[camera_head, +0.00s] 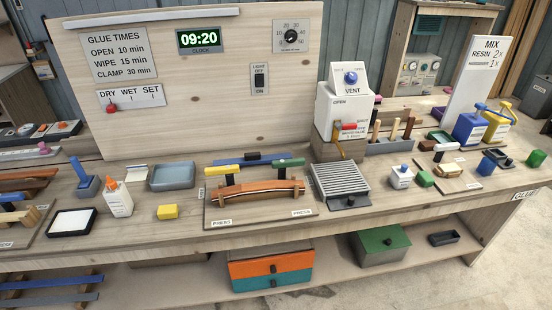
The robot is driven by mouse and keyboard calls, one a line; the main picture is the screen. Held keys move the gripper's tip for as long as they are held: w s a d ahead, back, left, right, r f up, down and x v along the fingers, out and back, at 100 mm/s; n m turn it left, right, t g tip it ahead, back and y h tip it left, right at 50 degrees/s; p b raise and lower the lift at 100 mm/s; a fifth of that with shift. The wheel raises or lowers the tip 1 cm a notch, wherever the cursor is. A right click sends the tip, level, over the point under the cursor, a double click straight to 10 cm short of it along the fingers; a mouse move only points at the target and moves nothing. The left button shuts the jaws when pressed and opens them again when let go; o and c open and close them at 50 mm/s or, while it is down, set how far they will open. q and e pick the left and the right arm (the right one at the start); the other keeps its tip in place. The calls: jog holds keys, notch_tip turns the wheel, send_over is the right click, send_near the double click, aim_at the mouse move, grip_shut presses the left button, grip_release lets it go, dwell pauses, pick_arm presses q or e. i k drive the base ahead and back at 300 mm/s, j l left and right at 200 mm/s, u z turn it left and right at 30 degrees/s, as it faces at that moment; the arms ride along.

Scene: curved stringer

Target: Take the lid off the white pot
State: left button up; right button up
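Neither of my grippers shows in the head view.
A green block (425,179) stands close right of the pot, beside a small wooden board (455,177). The grille (341,184) lies to its left. Behind are a tool rack (389,145) and the white vent box (341,108). The bench strip in front is mostly clear.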

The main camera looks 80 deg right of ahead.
aim_at(402, 171)
jog(key=z, duration=3.9)
jog(key=i+l+u, duration=0.35)
jog(key=i, duration=0.15)
jog(key=i+l+u, duration=0.35)
jog(key=i+l, duration=0.05)
jog(key=l, duration=0.05)
